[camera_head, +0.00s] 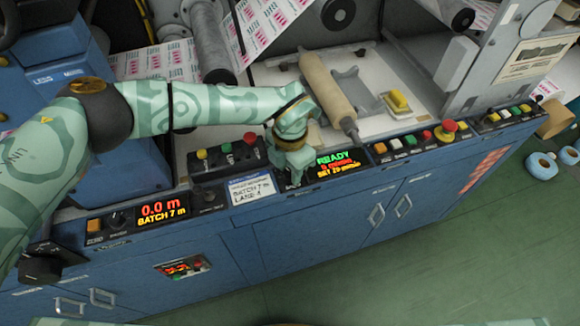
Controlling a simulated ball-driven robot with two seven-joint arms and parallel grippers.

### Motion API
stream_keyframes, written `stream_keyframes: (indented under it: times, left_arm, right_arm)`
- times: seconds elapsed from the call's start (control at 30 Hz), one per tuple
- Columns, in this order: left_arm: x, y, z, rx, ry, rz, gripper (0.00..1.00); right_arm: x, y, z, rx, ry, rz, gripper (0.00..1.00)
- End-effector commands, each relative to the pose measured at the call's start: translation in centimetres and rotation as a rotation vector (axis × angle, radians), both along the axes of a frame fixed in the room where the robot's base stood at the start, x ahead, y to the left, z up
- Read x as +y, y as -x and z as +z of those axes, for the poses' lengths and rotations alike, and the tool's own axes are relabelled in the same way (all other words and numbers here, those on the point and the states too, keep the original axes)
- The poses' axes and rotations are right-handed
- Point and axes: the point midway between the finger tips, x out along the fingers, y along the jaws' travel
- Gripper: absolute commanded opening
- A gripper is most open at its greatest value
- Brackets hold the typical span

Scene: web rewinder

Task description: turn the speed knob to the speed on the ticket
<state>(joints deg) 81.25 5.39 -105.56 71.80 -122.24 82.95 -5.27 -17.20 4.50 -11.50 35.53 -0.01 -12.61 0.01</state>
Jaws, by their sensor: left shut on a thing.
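My left gripper (291,178) reaches down onto the front control panel, between the ticket and the lit display. It is shut on the speed knob, which its fingers almost wholly hide, so I cannot tell where the knob points. The ticket (250,187) is a small white card with a blue header. I read "BATCH 7 m" and a "LANE" line on it; its smaller print is too small to read. The display (338,163) shows "READY" in green, a red line, and a yellow "SET" line that looks like 20 m/min. My right gripper is not in view.
Left of the ticket is a raised button box (228,158). A second display (163,211) reads "0.0 m, BATCH 7 m". A red mushroom button (448,130) and several coloured buttons lie to the right. A tan roller (328,88) lies behind my gripper. The green floor in front is clear.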

Motion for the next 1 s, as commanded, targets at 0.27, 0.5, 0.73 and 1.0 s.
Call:
stream_keyframes:
  times: [0.27,0.5,0.73,1.0]
  left_arm:
    - [0.0,0.0,-0.1,0.000,-0.002,-0.263,0.08]
    - [0.0,0.0,-0.2,0.001,-0.002,-0.475,0.08]
    - [0.1,0.0,-0.2,0.001,-0.002,-0.628,0.08]
    - [0.1,0.0,-0.1,0.002,-0.001,-0.728,0.08]
  right_arm:
    - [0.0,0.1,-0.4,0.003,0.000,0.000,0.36]
    - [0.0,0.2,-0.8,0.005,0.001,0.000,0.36]
    - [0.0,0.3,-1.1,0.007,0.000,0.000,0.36]
    - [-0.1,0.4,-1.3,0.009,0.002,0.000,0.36]
